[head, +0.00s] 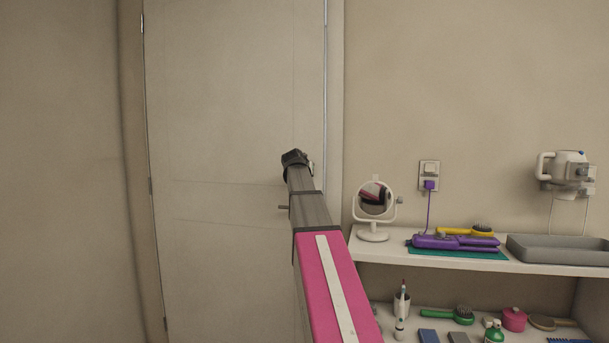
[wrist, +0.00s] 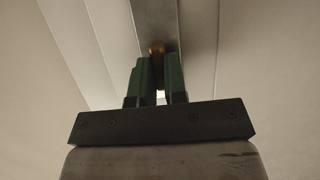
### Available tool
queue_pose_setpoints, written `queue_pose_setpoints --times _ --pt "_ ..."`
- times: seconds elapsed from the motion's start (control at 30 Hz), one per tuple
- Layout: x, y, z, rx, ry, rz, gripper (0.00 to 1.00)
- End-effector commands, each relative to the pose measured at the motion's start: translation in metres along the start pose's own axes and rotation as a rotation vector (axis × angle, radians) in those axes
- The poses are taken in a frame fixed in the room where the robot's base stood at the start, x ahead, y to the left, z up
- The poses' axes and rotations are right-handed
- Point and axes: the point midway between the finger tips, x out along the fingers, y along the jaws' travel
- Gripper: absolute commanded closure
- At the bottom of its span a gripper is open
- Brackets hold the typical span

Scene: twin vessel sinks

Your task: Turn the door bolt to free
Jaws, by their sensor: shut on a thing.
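The white door (head: 225,110) stands closed in its frame in the head view. The door bolt's brass turn piece (wrist: 157,47) shows in the wrist view, between the green fingers of my gripper (wrist: 159,70). The fingers are shut on it, one on each side. In the head view my arm reaches up to the door's right edge, and its dark end hides the bolt and the fingers. Which way the bolt is turned cannot be told.
A door handle (head: 284,207) pokes out left of my arm. To the right, a shelf (head: 470,262) carries a round mirror (head: 374,200), a purple hair straightener (head: 455,242) and a grey tray (head: 560,250). A lower shelf holds brushes and small items. The wall left of the door is bare.

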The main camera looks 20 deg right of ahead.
Motion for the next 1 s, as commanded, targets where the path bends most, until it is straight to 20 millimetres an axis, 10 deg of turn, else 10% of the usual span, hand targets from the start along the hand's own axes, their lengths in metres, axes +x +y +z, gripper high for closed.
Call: queue_pose_setpoints --times 0.6,0.7,1.0 --pt "0.0 0.0005 0.0012 0.042 -0.002 -0.016 1.0" --pt "0.0 0.0005 0.0011 0.042 -0.002 -0.016 0.62" --pt "-0.0011 0.0004 0.0005 0.04 -0.001 -0.016 0.62"
